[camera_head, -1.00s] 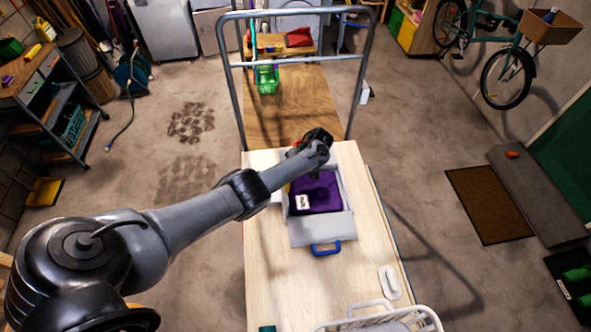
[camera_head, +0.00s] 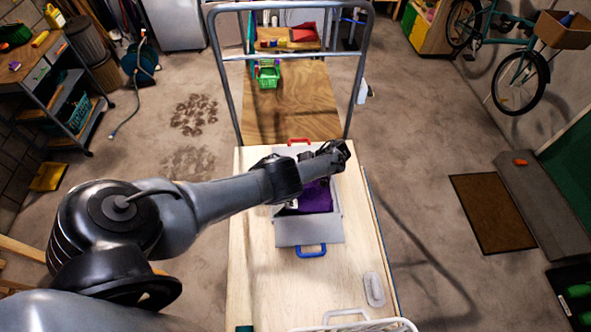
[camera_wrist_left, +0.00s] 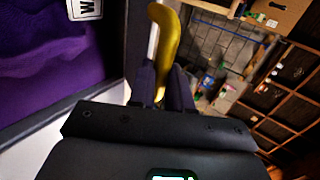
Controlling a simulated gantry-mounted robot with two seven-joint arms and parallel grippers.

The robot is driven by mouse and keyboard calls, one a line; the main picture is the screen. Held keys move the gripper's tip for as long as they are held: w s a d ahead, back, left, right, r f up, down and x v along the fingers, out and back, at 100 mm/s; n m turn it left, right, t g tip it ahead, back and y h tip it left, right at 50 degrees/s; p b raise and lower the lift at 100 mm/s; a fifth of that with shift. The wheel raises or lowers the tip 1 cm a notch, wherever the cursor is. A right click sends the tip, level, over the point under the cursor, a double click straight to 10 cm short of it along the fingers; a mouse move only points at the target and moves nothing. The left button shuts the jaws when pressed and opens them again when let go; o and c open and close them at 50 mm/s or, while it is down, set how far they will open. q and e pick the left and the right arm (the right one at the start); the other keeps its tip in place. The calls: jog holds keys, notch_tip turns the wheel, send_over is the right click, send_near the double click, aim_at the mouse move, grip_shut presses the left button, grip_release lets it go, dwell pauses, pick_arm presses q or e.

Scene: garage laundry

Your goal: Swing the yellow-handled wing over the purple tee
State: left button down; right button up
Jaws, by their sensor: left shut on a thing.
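The purple tee (camera_head: 317,198) lies on the grey folding board (camera_head: 308,231), partly hidden under my left arm. It also shows at the left of the left wrist view (camera_wrist_left: 50,65), with a white label (camera_wrist_left: 84,9). My left gripper (camera_head: 338,150) is above the board's far right part. In the left wrist view its fingers (camera_wrist_left: 162,88) are shut on the yellow handle (camera_wrist_left: 164,35). The wing itself is mostly hidden by my arm in the head view, so its exact angle cannot be told. My right gripper is not in view.
The board has a red handle (camera_head: 299,141) at its far side and a blue handle (camera_head: 310,251) at its near side. A white basket (camera_head: 352,323) and a pale oblong item (camera_head: 374,289) are at the table's near right.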

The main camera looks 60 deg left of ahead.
pick_arm(q)
jog(key=shift+s+d+f, duration=0.15)
jog(key=shift+s+d, duration=0.05)
jog(key=shift+s, duration=0.1)
jog(key=c, duration=1.4)
grip_release()
jog(key=o, duration=0.3)
jog(key=shift+s+d+f, duration=0.15)
jog(key=shift+s+d, duration=0.05)
jog(key=shift+o, duration=0.2)
jog(key=shift+w+a, duration=0.1)
jog(key=shift+w, duration=0.05)
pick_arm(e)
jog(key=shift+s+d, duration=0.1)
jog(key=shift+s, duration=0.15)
pick_arm(q)
jog(key=b+v, duration=0.4)
jog(key=v, duration=0.7)
jog(key=shift+b, duration=0.35)
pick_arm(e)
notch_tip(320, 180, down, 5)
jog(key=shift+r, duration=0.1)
